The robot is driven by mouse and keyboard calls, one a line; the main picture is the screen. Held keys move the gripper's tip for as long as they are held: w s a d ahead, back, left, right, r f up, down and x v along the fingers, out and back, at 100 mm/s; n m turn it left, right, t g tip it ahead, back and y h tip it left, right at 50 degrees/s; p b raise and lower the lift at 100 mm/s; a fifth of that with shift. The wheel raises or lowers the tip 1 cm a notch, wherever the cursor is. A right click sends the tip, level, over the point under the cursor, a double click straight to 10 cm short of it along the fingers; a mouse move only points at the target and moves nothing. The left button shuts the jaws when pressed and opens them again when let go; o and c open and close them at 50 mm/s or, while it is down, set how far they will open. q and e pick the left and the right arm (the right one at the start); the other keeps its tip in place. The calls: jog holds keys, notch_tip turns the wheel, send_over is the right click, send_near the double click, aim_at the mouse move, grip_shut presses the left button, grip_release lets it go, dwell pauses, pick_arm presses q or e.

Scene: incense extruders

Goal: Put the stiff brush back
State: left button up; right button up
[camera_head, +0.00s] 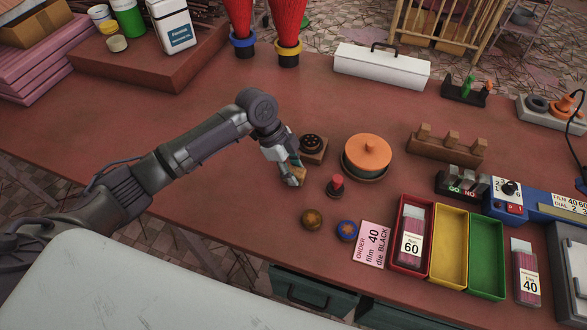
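My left gripper (288,168) reaches in from the left and points down over the middle of the table. It appears shut on a small tan, wood-coloured piece (297,174) that looks like the stiff brush. The fingers hide much of it, and I cannot tell whether it touches the table. It is just in front of a wooden block with a round black part (313,144). A wooden rack with several upright blocks (446,146) stands farther right. My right gripper is not in view.
Near the gripper are an orange-lidded round pot (368,153), a red-topped stamp (336,185) and two small balls, brown (312,219) and blue (347,231). A pink order card (371,244) and red, yellow (449,246) and green trays lie right. The table left of the pot's back is clear.

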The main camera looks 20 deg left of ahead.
pick_arm(q)
jog(key=o, duration=0.4)
jog(key=b+v, duration=0.1)
jog(key=v, duration=1.1)
jog(key=shift+r, duration=0.2)
